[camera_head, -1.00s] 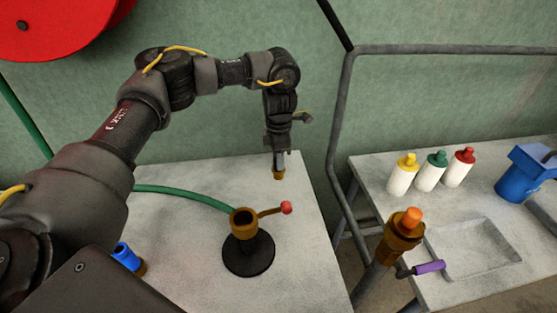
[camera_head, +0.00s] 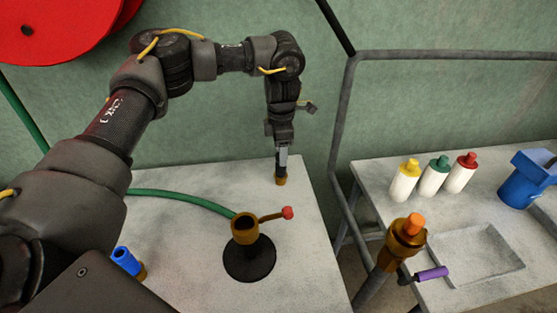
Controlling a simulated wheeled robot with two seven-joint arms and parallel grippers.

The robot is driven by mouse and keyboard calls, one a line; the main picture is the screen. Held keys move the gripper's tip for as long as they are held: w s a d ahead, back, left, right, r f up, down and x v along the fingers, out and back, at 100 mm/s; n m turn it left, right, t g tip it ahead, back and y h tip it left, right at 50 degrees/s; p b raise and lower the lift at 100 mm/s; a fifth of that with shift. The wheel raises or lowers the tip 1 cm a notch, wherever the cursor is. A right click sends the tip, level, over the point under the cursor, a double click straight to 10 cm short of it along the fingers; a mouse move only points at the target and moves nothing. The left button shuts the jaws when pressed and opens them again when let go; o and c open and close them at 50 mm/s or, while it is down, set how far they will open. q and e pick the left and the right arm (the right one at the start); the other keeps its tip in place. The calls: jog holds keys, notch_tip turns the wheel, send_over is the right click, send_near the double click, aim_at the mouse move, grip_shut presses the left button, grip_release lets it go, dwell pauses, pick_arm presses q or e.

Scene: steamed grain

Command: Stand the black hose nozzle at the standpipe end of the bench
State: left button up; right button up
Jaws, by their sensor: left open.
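A small upright piece with a brass foot (camera_head: 280,181) stands on the left bench (camera_head: 310,265), near its far right corner. It is likely the black hose nozzle, but its upper part is hidden by my left gripper (camera_head: 282,158). The left gripper points straight down over it and is open, its fingers still close around or just above its top; I cannot tell which. A grey pipe with a brass head (camera_head: 404,242), an orange cap and a purple lever rises off the bench's right edge. My right gripper is not in view.
A brass valve (camera_head: 245,229) with a red-knobbed lever, round black base and green hose (camera_head: 180,196) stands mid-bench. A blue nozzle (camera_head: 125,259) is at lower left. The right bench holds several bottles (camera_head: 434,177) and a blue container (camera_head: 524,184). A pipe frame (camera_head: 345,120) stands between.

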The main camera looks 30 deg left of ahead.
pick_arm(q)
notch_tip(320, 180, up, 7)
jog(key=shift+d+p, duration=0.15)
jog(key=shift+p, duration=0.2)
dwell(0.3)
